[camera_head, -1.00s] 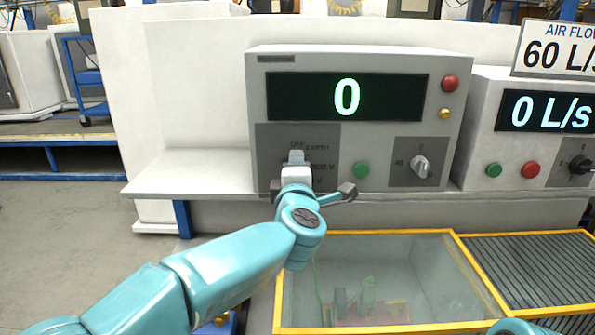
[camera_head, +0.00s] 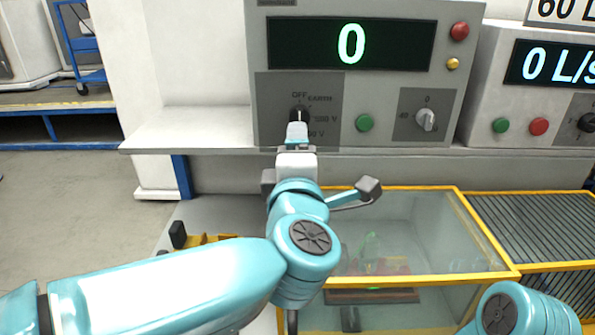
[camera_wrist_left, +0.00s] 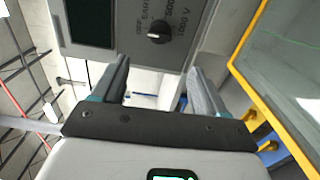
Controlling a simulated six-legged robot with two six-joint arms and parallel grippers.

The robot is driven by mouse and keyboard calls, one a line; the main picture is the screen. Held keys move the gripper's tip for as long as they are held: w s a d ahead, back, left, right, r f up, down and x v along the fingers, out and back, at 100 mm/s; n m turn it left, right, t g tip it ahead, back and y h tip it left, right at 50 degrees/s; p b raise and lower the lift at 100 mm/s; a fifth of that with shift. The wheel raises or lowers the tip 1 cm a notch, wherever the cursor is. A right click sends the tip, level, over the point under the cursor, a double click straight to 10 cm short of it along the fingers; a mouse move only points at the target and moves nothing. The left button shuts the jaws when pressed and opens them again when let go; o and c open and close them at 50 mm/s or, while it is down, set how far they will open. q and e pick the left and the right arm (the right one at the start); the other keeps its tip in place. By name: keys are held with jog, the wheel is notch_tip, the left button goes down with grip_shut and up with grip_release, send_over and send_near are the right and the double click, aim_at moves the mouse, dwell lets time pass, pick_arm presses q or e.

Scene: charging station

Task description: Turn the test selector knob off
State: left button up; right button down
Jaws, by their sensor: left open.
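The test selector knob (camera_head: 299,117) is a black knob with a white line, on the dark plate of the grey test panel. Its line appears to point up toward the OFF label (camera_head: 299,95). The knob also shows in the left wrist view (camera_wrist_left: 159,32), where its line points left toward OFF. My left gripper (camera_head: 297,133) is in front of and just below the knob, hiding some lower labels. In the left wrist view its two fingers (camera_wrist_left: 160,72) are spread and empty, with the knob beyond the tips, apart from them.
A green button (camera_head: 365,123) and a grey knob (camera_head: 426,119) sit right of the selector. The display (camera_head: 350,43) reads 0. A white shelf (camera_head: 190,131) runs under the panel. A yellow-framed glass box (camera_head: 420,235) stands below. Part of my right arm shows bottom right.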

pick_arm(q)
jog(key=s, duration=0.2)
jog(key=shift+s, duration=0.4)
jog(key=shift+r, duration=0.1)
